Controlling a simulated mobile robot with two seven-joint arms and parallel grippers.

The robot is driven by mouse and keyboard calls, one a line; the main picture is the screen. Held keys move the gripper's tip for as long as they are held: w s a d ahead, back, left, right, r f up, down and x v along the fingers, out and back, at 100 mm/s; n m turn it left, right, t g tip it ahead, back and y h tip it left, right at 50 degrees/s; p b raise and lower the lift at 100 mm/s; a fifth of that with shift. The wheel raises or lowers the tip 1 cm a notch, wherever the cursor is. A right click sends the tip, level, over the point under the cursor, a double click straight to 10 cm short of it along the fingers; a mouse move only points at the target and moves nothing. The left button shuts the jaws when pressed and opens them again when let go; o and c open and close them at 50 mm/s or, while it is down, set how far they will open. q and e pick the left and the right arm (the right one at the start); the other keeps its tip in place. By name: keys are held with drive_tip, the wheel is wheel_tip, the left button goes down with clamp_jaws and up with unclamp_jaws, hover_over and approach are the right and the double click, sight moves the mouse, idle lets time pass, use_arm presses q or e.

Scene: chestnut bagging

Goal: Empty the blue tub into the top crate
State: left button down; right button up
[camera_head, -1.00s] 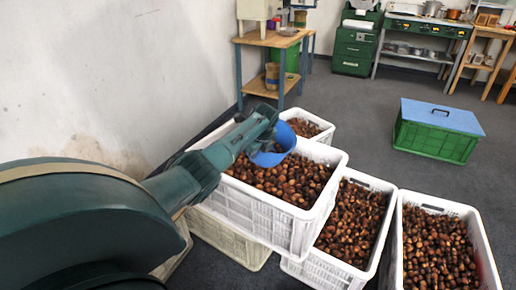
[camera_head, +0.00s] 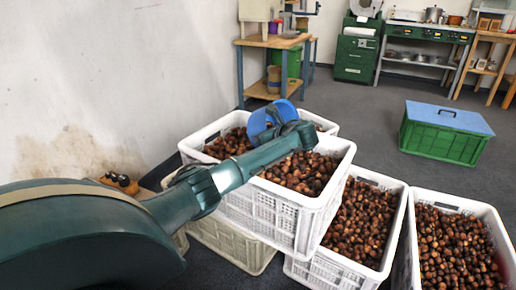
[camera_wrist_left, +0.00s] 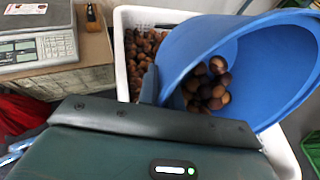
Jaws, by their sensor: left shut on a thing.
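The blue tub (camera_head: 262,116) is held tilted on its side over the top crate (camera_head: 268,212), a white crate filled with chestnuts. In the left wrist view the tub (camera_wrist_left: 195,42) has its mouth turned toward the camera, and several chestnuts (camera_wrist_left: 208,88) lie inside it. My left gripper (camera_head: 277,116) is shut on the tub at its wall; in the left wrist view a dark finger (camera_wrist_left: 150,86) shows against the rim. My left arm covers part of the crate. My right gripper is out of view.
White crates of chestnuts stand at the right (camera_head: 362,222) and far right (camera_head: 457,200). A pale crate (camera_head: 228,240) is under the top crate. A green box with blue lid (camera_head: 445,132) stands on open floor. A scale (camera_wrist_left: 38,40) shows in the left wrist view.

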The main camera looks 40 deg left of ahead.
use_arm(q)
drive_tip(key=b, duration=0.1)
drive_tip(key=f+y+b, duration=0.1)
drive_tip(key=b, duration=0.1)
drive_tip(key=shift+d+y, duration=0.25)
drive_tip(key=shift+y, duration=0.05)
drive_tip(key=shift+d+r+y, duration=0.35)
drive_tip(key=shift+r+y, duration=0.05)
drive_tip(key=shift+y, duration=0.1)
drive_tip(key=y, duration=0.1)
drive_tip(key=d+y, duration=0.1)
drive_tip(key=d+m+y+p, duration=0.1)
drive_tip(key=shift+w+d+f+t+y, duration=0.2)
drive_tip(key=shift+f+t+y, duration=0.1)
drive_tip(key=shift+y, duration=0.1)
drive_tip(key=shift+d+r+t+y, duration=0.3)
drive_tip(key=shift+d+y, duration=0.3)
drive_tip(key=shift+y, duration=0.4)
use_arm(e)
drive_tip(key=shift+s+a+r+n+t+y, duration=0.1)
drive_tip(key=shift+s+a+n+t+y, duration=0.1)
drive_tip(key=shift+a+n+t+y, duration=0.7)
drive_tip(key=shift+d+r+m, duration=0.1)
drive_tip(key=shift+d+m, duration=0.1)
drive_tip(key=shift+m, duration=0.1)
